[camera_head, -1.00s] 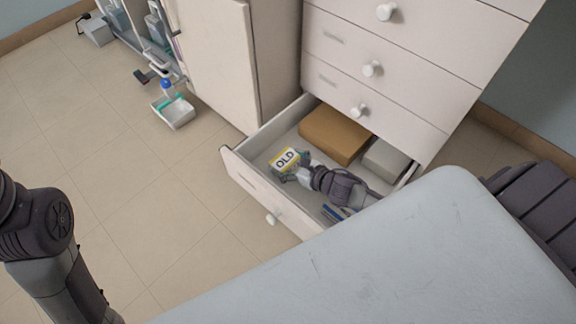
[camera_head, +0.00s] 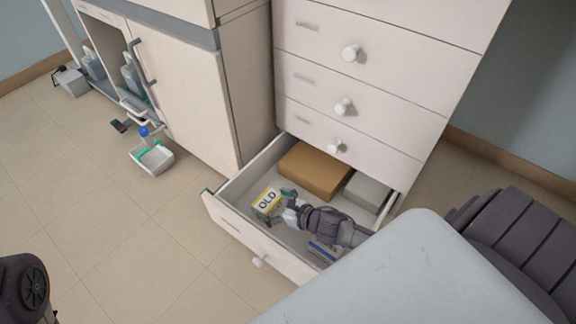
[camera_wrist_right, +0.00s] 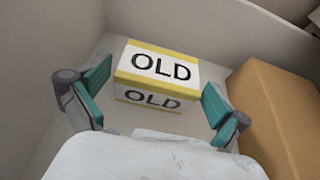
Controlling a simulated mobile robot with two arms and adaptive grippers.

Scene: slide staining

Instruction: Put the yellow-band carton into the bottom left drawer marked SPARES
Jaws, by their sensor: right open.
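The yellow-band carton (camera_head: 268,200), white with yellow edges and the word OLD, stands on the floor of the open bottom drawer (camera_head: 232,226), near its left end. It also shows in the right wrist view (camera_wrist_right: 158,76). My right gripper (camera_head: 275,205) is down inside the drawer beside the carton. In the right wrist view its teal fingers (camera_wrist_right: 154,101) are spread wide on both sides of the carton, with gaps, touching neither side. A SPARES mark cannot be read on the drawer. My left gripper is out of view.
A brown box (camera_head: 316,170), a grey box (camera_head: 368,191) and a small blue item (camera_head: 322,250) also lie in the drawer. Closed drawers (camera_head: 345,105) rise above it. A white tray (camera_head: 152,158) stands on the floor at left. The floor in front is clear.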

